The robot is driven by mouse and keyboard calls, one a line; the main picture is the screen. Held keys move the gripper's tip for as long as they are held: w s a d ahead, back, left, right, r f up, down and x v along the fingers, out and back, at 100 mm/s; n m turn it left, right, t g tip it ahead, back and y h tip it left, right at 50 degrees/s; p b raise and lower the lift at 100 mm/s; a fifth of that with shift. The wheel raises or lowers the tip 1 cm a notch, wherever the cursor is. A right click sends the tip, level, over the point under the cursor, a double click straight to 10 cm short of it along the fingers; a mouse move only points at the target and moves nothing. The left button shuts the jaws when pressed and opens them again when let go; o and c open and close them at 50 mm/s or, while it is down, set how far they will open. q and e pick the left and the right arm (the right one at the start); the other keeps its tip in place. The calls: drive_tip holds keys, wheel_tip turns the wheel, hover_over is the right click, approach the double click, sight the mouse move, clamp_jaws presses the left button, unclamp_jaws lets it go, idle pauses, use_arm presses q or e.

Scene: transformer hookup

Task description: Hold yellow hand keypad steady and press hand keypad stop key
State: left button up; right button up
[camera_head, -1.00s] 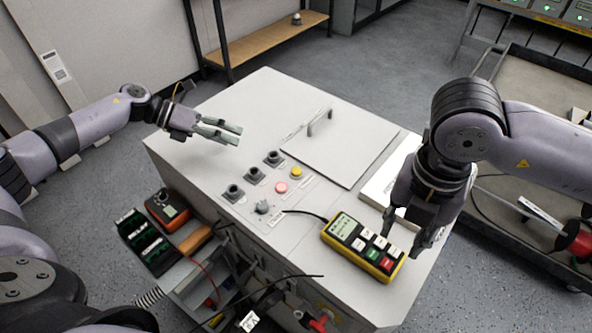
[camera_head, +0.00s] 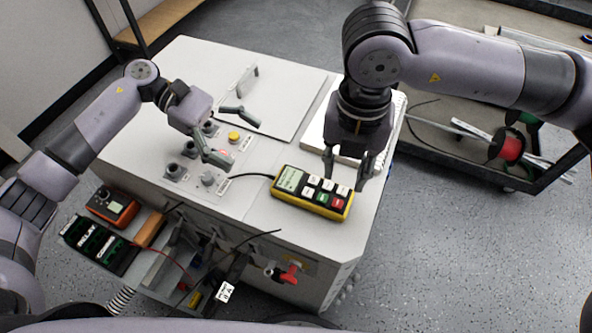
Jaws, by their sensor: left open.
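The yellow hand keypad (camera_head: 283,196) lies on top of the pale cabinet near its front edge, with a lit display on its left and white, green and red keys on its right. The red key (camera_head: 337,202), likely the stop key, is in its front right part; its lettering is too small to read. My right gripper (camera_head: 345,184) points down at the keypad's far right side, fingers apart; whether they touch it I cannot tell. My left gripper (camera_head: 245,144) is open and empty, left of the keypad, over the cabinet's knobs and buttons.
A yellow button (camera_head: 233,137) and several black knobs lie under and beside my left gripper. A black cable runs from the keypad leftward. A lidded panel (camera_head: 290,100) with an upright handle is behind. A cart (camera_head: 455,165) with a red spool (camera_head: 506,147) stands at right.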

sight(323, 192)
use_arm(q)
drive_tip(key=x, duration=1.5)
drive_tip(key=shift+d, duration=0.4)
drive_tip(key=c, duration=1.6)
use_arm(e)
clamp_jaws()
